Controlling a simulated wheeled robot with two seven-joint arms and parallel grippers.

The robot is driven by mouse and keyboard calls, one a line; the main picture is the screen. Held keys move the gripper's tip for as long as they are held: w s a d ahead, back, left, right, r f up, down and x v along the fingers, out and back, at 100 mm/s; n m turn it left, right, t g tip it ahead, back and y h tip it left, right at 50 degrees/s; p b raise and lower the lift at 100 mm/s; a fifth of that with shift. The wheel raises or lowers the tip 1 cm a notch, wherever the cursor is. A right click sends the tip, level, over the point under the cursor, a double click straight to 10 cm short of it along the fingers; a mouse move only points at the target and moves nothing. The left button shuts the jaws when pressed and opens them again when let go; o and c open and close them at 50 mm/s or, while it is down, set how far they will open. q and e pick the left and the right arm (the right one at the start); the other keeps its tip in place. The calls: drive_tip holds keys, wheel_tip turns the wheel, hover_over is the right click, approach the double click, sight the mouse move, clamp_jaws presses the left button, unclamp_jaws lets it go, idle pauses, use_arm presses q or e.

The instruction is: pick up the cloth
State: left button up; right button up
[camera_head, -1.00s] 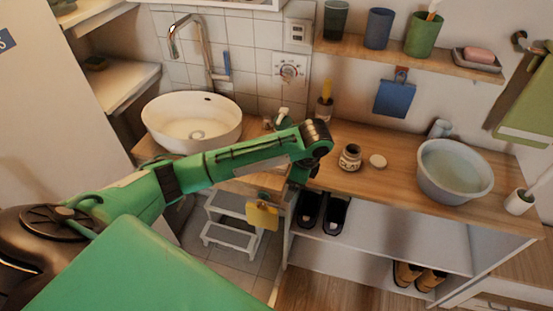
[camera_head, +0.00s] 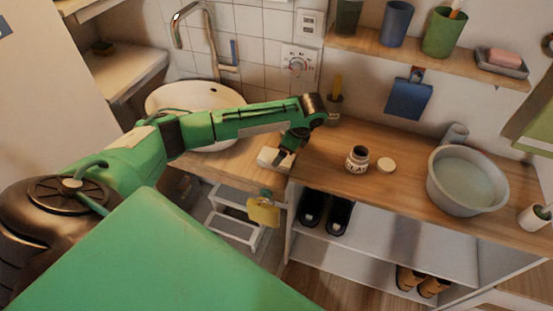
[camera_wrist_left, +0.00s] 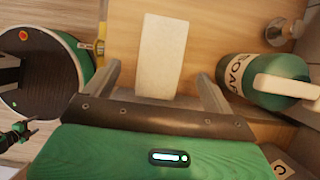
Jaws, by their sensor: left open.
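A flat white rectangular piece, which looks like the folded cloth (camera_head: 268,156), lies on the wooden counter (camera_head: 325,180) near its front left part. In the left wrist view the cloth (camera_wrist_left: 158,55) lies ahead of my left gripper (camera_wrist_left: 160,88), lined up between its two spread fingers. My left gripper (camera_head: 287,157) is open and empty, over the near end of the cloth. Whether the fingertips touch the counter cannot be told. The arm hides part of the counter behind it. My right gripper is not in view.
A green soap bottle (camera_wrist_left: 270,80) stands just right of the gripper in the wrist view. A jar (camera_head: 357,159), its lid (camera_head: 386,165) and a grey basin (camera_head: 467,181) stand to the right. The sink (camera_head: 185,98) is at left. A yellow piece (camera_head: 263,211) hangs below the counter's front.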

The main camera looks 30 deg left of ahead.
use_arm(q)
drive_tip(key=shift+s+a+f, duration=0.1)
drive_tip(key=shift+f, duration=0.1)
drive_tip(key=x, duration=0.2)
drive_tip(key=p+x, duration=0.1)
drive_tip(key=x, duration=0.1)
drive_tip(key=shift+f, duration=0.25)
drive_tip(key=shift+a+f, duration=0.1)
drive_tip(key=shift+f, duration=0.1)
drive_tip(key=shift+c, duration=1.1)
drive_tip(key=c, duration=0.8)
drive_tip(key=shift+c, duration=0.2)
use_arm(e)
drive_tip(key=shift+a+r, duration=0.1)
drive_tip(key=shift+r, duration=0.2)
